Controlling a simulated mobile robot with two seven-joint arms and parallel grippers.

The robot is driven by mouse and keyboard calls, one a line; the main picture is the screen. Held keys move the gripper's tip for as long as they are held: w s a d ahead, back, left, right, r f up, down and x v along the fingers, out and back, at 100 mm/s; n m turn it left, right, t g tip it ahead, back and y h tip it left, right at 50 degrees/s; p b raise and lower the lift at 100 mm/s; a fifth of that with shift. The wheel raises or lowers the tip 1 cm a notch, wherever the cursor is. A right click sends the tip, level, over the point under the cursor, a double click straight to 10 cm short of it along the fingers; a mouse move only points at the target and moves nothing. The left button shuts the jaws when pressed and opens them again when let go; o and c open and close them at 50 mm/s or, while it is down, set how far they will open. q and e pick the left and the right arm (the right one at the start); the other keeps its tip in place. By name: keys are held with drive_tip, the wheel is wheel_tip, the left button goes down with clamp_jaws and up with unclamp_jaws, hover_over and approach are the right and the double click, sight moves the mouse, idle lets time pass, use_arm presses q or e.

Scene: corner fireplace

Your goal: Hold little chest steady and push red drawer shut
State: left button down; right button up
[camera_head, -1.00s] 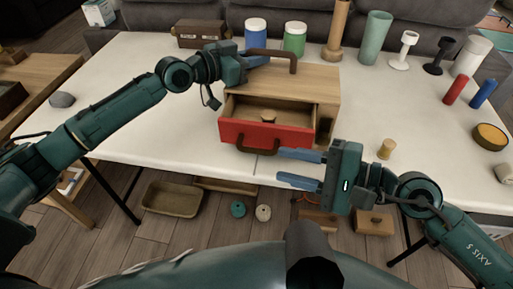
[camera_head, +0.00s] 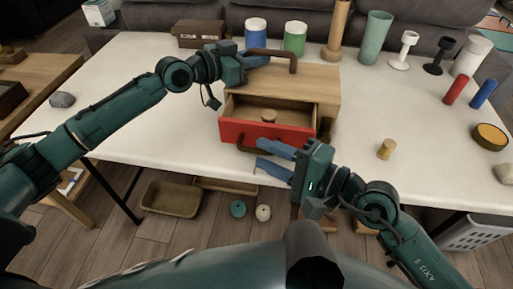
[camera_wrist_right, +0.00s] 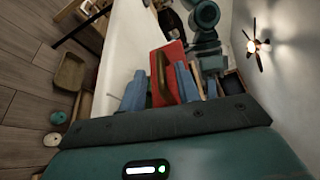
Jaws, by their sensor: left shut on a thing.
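The little wooden chest (camera_head: 318,82) stands on the white table. Its red drawer (camera_head: 237,130) is pulled out toward me, with a small wooden piece (camera_head: 269,116) inside. My left gripper (camera_head: 260,60) is shut on the chest's brown top handle (camera_head: 285,53) at its left end. My right gripper (camera_head: 260,155) is open in front of the drawer, low near the table's front edge. In the right wrist view, its blue fingers stand apart on either side of the brown drawer handle (camera_wrist_right: 157,78), before the red front (camera_wrist_right: 173,60). Contact is unclear.
A wooden peg (camera_head: 386,149) stands on the white table (camera_head: 400,100) to the right. Jars, a green cup (camera_head: 375,37) and goblets line the back. A red cylinder (camera_head: 456,88) and a blue one stand farther right. The table's left part is mostly clear.

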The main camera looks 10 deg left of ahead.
sight(257, 148)
drive_tip(key=shift+x, duration=1.6)
clamp_jaws()
